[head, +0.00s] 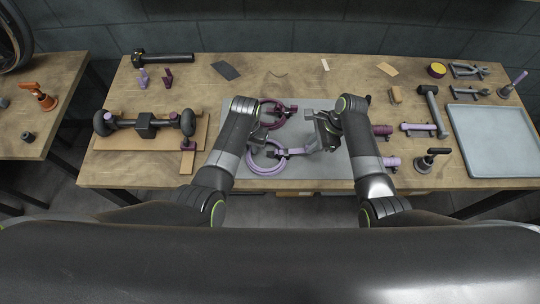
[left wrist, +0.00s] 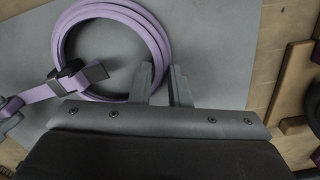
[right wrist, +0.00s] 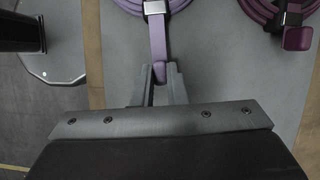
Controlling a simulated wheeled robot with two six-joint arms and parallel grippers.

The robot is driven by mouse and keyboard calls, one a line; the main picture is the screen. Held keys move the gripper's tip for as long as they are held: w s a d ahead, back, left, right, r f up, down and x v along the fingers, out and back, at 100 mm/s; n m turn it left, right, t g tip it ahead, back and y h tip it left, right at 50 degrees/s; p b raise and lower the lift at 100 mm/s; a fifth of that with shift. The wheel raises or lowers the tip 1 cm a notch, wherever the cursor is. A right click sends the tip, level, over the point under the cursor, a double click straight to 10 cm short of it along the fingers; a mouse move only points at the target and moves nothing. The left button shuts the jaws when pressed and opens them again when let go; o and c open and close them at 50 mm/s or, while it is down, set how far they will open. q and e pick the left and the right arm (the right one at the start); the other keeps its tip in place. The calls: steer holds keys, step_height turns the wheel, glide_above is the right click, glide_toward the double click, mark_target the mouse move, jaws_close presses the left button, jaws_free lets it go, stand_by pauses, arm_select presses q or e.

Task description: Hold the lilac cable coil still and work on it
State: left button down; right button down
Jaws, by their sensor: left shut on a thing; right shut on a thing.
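The lilac cable coil (head: 265,173) lies on the grey mat (head: 330,178), with a dark band (left wrist: 95,72) where its strap leaves the ring. My left gripper (head: 254,144) is at the coil's upper-left rim; in the left wrist view its fingers (left wrist: 162,82) are closed about the rim, partly hiding it. The flat lilac strap (right wrist: 158,45) runs to the right in the head view. My right gripper (head: 318,147) is shut on the strap near its end; in the right wrist view the strap sits between the fingers (right wrist: 159,84).
A burgundy coil (head: 283,109) lies just behind the lilac one. Burgundy and lilac tools, a hammer (head: 432,105) and a pale tray (head: 495,140) are at the right. A wheeled axle (head: 147,125) is at the left. The mat's front strip is clear.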

arm_select(q)
steer(key=shift+a, duration=0.1)
arm_select(e)
steer(key=shift+w+d, duration=0.1)
steer(key=shift+d, duration=0.9)
steer(key=c, duration=1.2)
jaws_free()
steer(key=shift+c, duration=0.2)
step_height(320, 180, up, 7)
arm_select(q)
steer(key=c, duration=1.3)
jaws_free()
steer(key=shift+r, duration=0.15)
arm_select(e)
steer(key=shift+r, duration=0.15)
